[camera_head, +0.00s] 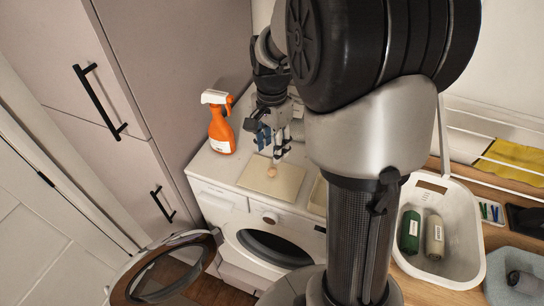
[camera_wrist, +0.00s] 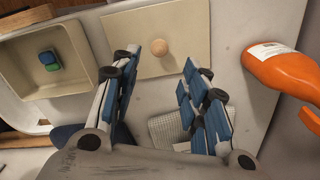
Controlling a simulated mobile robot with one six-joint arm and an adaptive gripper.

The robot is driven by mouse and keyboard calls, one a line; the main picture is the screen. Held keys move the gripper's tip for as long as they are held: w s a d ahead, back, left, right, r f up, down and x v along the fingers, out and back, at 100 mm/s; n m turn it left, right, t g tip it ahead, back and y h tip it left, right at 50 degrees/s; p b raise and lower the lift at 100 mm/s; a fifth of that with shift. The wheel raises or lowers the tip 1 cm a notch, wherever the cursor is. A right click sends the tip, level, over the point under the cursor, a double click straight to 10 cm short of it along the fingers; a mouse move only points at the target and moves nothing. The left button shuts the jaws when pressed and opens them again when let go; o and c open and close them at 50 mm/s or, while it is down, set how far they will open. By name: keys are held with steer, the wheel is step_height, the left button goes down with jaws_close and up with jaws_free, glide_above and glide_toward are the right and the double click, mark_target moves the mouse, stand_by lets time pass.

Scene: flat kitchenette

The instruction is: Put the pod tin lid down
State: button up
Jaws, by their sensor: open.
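The pod tin lid (camera_head: 258,183) is a flat beige square with a round wooden knob (camera_head: 271,172). It lies flat, knob up, on top of the white washing machine (camera_head: 226,172). The lid (camera_wrist: 123,32) and its knob (camera_wrist: 159,47) also show in the wrist view. The open beige pod tin (camera_wrist: 80,72) stands beside the lid, with a blue and a green pod inside; in the head view my arm hides most of it. My gripper (camera_head: 273,146) is open and empty above the lid. In the wrist view its fingers (camera_wrist: 160,62) are spread either side of the knob, apart from it.
An orange spray bottle (camera_head: 221,125) stands at the machine's back left, near the lid. A grey checked cloth (camera_wrist: 168,132) lies near my gripper. The round machine door (camera_head: 165,270) hangs open. A white basin (camera_head: 464,240) with green and beige bottles is on the right.

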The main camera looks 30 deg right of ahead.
steer(key=s+a+r+n+t, duration=0.2)
steer(key=s+a+r+n, duration=0.55)
steer(key=s+r, duration=0.2)
steer(key=s+a+n+t, duration=0.2)
steer(key=s+a+n, duration=0.3)
steer(key=s, duration=0.5)
steer(key=shift+r+n+t, duration=0.3)
steer(key=shift+r+n, duration=0.05)
steer(key=shift+n, duration=0.9)
